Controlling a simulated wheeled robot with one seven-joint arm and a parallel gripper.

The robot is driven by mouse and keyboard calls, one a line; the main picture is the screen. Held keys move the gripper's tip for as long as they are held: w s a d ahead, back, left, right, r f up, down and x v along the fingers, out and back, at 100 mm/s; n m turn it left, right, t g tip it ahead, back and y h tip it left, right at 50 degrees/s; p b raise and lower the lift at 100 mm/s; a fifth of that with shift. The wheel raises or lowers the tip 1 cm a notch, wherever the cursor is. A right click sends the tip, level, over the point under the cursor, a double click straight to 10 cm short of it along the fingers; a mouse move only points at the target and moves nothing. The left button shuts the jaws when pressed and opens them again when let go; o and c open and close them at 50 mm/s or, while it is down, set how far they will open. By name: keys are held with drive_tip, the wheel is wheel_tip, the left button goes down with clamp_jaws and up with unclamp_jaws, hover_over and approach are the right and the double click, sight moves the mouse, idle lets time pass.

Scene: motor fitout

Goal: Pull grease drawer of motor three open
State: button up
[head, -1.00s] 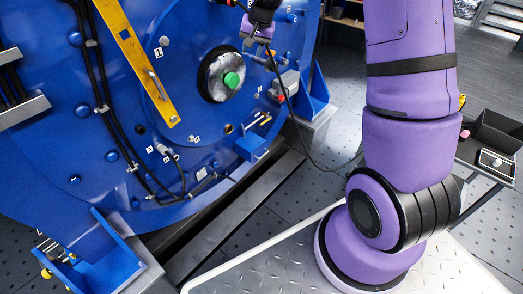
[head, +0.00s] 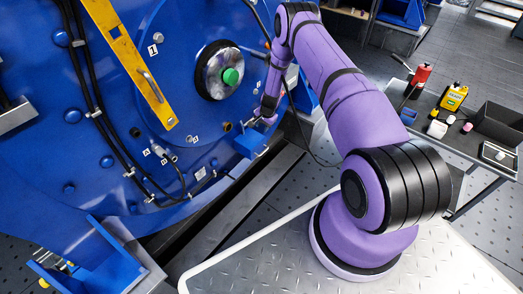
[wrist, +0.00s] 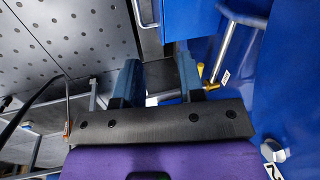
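The blue motor (head: 110,170) fills the left of the head view. A small blue box, seemingly the grease drawer (head: 250,143), juts from its lower right; I cannot read a label on it. In the wrist view a blue box face (wrist: 190,16) with a metal bar handle (wrist: 146,12) at its left edge lies beyond the fingertips. My gripper (wrist: 157,72) is open, its two fingers apart with nothing between them. In the head view my wrist is just above the box, and the fingers are too small to make out. The box looks closed.
A metal rod handle (wrist: 224,52) and a yellow lever (wrist: 203,78) are right of my fingers. The yellow bar (head: 128,62) and green-centred hub (head: 230,76) are on the motor face. A side table (head: 470,135) with bottles and a tray stands at right.

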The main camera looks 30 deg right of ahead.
drive_tip(key=m, duration=0.1)
approach(263, 153)
drive_tip(key=x, duration=0.8)
drive_tip(key=shift+a+f, duration=0.1)
clamp_jaws()
